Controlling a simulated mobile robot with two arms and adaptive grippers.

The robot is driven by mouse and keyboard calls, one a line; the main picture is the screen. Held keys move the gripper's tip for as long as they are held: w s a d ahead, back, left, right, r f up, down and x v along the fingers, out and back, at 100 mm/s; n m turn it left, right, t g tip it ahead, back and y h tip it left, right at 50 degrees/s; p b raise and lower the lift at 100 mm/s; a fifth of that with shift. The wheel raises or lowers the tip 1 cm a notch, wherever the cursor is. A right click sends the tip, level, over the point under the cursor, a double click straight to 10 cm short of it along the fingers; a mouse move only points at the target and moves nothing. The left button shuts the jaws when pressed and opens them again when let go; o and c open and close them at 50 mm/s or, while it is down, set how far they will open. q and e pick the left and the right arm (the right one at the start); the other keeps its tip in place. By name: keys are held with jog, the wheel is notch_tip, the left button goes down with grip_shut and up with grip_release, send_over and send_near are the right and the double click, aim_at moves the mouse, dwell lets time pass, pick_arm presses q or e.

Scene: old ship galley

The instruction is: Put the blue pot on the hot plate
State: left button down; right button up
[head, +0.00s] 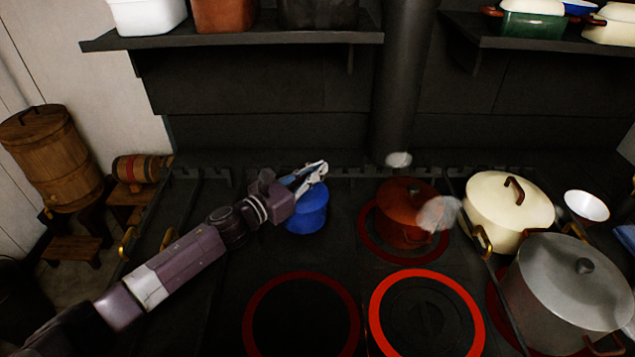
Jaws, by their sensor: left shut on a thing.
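The blue pot (307,212) is at the back left of the black stove top, left of a red pot. My left gripper (312,178) comes in from the left and is shut on the blue pot at its upper part. The gripper hides part of the pot's top. I cannot tell whether the pot touches the stove. A bright red glowing ring marks a hot plate (427,271) at the front middle. A dimmer dark red ring (301,275) lies to its left. Both front plates are bare. My right gripper is not in view.
The red pot (402,219) stands on a back plate with steam nearby. A cream pot (508,207), a grey pot (566,283) and a white bowl (587,206) crowd the right. A stove pipe (403,90) and a shelf (240,40) are behind. The front left is clear.

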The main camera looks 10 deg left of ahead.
aim_at(318, 182)
pick_arm(q)
notch_tip(318, 182, down, 3)
jog(key=shift+f, duration=0.15)
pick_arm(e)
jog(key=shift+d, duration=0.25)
pick_arm(q)
jog(key=shift+f, duration=0.1)
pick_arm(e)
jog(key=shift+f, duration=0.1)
pick_arm(q)
jog(key=shift+f, duration=0.1)
jog(key=c, duration=2)
grip_release()
jog(key=shift+s+f, duration=0.1)
jog(key=shift+c, duration=0.2)
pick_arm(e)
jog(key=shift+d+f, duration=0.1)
